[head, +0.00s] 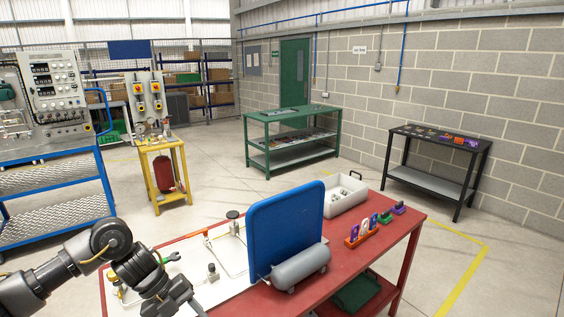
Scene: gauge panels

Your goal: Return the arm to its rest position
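My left arm comes in from the lower left, bends at a raised elbow and slopes down over the near left corner of the red workbench (375,250). My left gripper (186,303) is at the low end of this arm, near the bottom edge of the picture. Its fingers are too dark and cut off to tell whether they are open or shut, and I see nothing clearly held. My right arm and gripper are not in view.
A yellow stand (164,174) and blue-framed gauge cart (50,160) are behind.

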